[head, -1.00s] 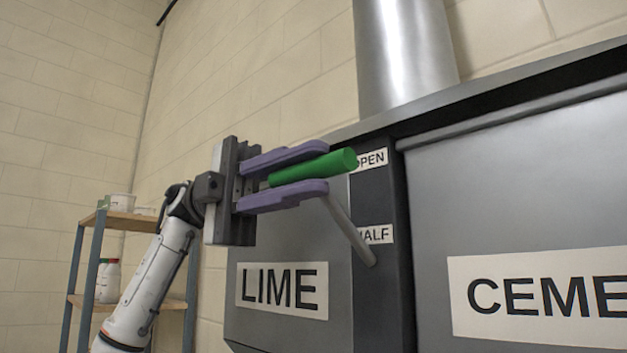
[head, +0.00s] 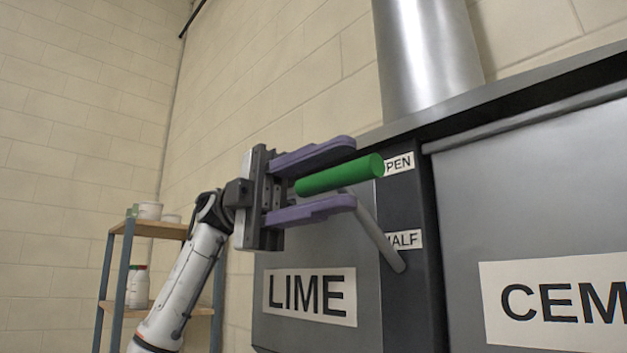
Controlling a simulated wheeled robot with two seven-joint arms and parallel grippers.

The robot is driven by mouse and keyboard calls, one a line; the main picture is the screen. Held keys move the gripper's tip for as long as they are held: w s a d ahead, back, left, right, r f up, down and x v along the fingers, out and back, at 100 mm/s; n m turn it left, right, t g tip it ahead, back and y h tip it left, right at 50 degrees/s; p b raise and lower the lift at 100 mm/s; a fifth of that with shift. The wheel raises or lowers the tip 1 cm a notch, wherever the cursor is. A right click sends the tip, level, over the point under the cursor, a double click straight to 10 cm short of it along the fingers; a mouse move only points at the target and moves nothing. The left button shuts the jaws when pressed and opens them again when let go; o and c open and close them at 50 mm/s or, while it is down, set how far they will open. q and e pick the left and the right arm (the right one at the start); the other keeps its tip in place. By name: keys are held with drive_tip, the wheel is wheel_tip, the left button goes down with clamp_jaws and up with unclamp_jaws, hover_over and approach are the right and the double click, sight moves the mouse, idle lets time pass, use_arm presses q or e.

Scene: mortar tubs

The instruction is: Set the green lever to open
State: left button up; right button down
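The green lever handle (head: 340,176) sits at the end of a grey metal rod (head: 376,232). The rod slopes up and left from a dark panel, with its foot beside the HALF label (head: 404,240). The handle stands near the height of the OPEN label (head: 399,164), whose first letter is hidden behind it. My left gripper (head: 348,176) has its purple fingers open above and below the handle, with gaps on both sides. My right gripper is not in view.
The grey LIME tub front (head: 309,295) is below the handle, and the CEMENT tub front (head: 560,300) is to the right. A grey pipe (head: 425,55) rises behind. A shelf (head: 150,229) with white containers stands at left.

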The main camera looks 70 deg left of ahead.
use_arm(q)
drive_tip(key=v, duration=1)
drive_tip(key=shift+p, duration=0.35)
